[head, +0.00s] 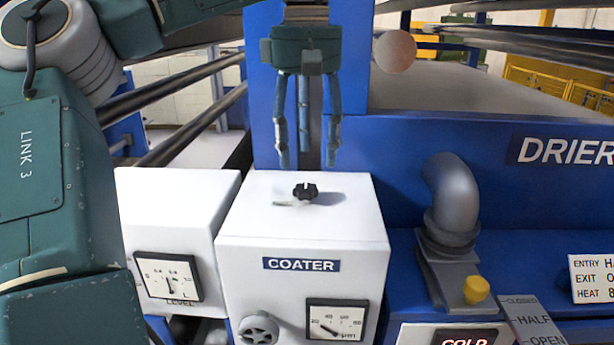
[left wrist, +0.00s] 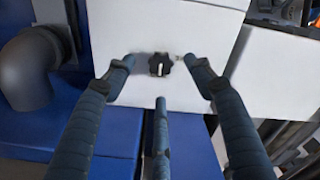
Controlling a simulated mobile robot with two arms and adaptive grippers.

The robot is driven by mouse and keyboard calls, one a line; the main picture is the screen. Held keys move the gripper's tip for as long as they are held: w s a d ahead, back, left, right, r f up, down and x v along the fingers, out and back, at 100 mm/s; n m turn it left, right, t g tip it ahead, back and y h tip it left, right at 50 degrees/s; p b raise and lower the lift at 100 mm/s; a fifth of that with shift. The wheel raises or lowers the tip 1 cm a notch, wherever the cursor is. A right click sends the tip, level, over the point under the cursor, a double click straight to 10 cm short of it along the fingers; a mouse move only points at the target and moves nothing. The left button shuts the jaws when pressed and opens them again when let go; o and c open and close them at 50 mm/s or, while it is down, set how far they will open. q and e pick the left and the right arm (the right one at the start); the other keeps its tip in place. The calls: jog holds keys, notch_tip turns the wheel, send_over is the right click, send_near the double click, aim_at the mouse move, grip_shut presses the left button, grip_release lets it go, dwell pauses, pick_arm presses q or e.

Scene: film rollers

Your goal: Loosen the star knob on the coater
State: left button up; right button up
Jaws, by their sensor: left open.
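The black star knob (head: 306,191) sits on the white top of the coater box (head: 300,232), with a small pale pointer or tab beside it. The coater box has a COATER label, a gauge and a grey handwheel on its front. My left gripper (head: 307,160) hangs fingers-down above the box top, open and empty, its fingers apart from the knob. In the left wrist view the knob (left wrist: 160,64) shows between the spread fingertips (left wrist: 163,72), with the third finger below it. My right gripper is in neither view.
A white level box (head: 180,222) with a gauge stands close left of the coater. A grey pipe elbow (head: 453,195) with a yellow knob (head: 476,290) rises on the right. The blue drier housing (head: 450,135) stands behind. The box top around the knob is clear.

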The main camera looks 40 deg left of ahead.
aim_at(306, 188)
pick_arm(q)
jog(key=f, duration=0.3)
jog(key=w+a+f+p, duration=0.1)
jog(key=f, duration=0.1)
jog(key=shift+a+f, duration=0.1)
jog(key=shift+f, duration=0.9)
jog(key=shift+s+d, duration=0.15)
jog(key=shift+d, duration=0.1)
jog(key=shift+c, duration=0.2)
jog(key=shift+a, duration=0.15)
jog(key=c, duration=1.1)
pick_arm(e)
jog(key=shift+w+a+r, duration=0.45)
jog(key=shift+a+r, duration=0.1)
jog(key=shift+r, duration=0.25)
